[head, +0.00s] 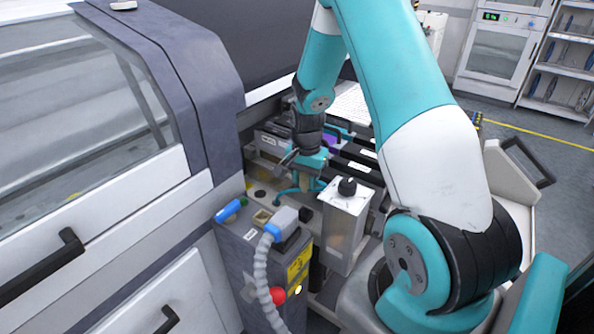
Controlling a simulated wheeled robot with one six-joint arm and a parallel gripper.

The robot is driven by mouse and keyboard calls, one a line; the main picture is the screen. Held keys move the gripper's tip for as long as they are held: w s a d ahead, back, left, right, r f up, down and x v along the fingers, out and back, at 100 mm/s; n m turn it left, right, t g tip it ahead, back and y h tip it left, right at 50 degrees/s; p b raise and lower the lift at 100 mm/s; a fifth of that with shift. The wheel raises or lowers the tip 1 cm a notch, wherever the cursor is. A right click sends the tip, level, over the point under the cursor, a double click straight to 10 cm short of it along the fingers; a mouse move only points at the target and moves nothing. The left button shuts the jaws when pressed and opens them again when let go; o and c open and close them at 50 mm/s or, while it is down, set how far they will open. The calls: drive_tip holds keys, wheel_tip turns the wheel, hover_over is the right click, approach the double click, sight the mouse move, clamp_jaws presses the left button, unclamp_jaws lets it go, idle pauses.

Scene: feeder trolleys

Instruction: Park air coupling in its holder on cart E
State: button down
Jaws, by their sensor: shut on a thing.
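My gripper (291,160) is at the far side of the grey box, low over the trolley deck, below the teal and black wrist. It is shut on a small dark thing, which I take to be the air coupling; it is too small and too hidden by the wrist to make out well. A teal curved piece (290,189), perhaps a hose, shows just below the gripper. I cannot tell whether the held thing touches anything. The holder on cart E cannot be made out, and no cart letter is readable.
A grey box (250,250) in front carries a blue cylinder (231,210), a grey plug (285,222) with a ribbed hose (264,276), and a red button (277,296). A machine (165,90) fills the left.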

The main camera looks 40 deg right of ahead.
sight(305, 191)
drive_tip(key=shift+f+b, duration=2.75)
drive_tip(key=shift+f, duration=0.8)
drive_tip(key=shift+f+b, duration=0.8)
drive_tip(key=shift+f, duration=0.45)
drive_tip(key=c, duration=0.6)
unclamp_jaws()
drive_tip(key=shift+r, duration=0.1)
wheel_tip(305, 191, up, 17)
drive_tip(key=shift+r+p, duration=0.2)
drive_tip(key=shift+p, duration=0.25)
